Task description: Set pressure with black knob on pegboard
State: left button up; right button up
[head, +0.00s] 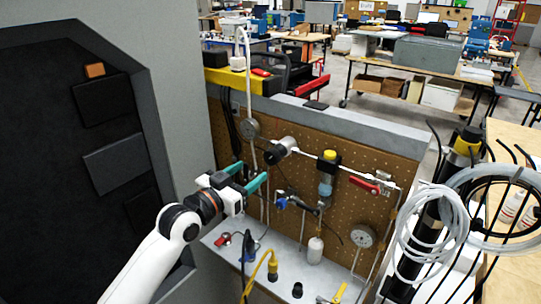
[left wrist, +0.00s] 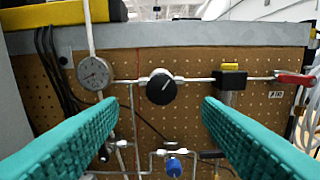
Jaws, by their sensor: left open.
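The black knob (head: 274,154) sits on a horizontal pipe on the brown pegboard (head: 385,207), beside a silver fitting. In the left wrist view, the knob (left wrist: 161,87) faces me with a white pointer line tilted up to the right. A round pressure gauge (left wrist: 93,72) is to its left; it also shows in the head view (head: 250,129). My left gripper (head: 254,172) is open and empty, with teal ribbed fingers pointing at the board. In the left wrist view the knob appears between the fingertips, a little above their middle, untouched. My right gripper is out of view.
Right of the knob are a yellow-topped filter (head: 328,172) and a red valve handle (head: 364,184). Below are a blue fitting (head: 281,203) and a second gauge (head: 362,236). Coiled clear tubing (head: 432,232) stands at the right.

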aim_at(269, 159)
pick_arm(q)
jog(key=p+x, duration=0.1)
jog(key=x, duration=0.9)
jog(key=shift+s+d+p, duration=0.1)
jog(key=shift+p, duration=0.25)
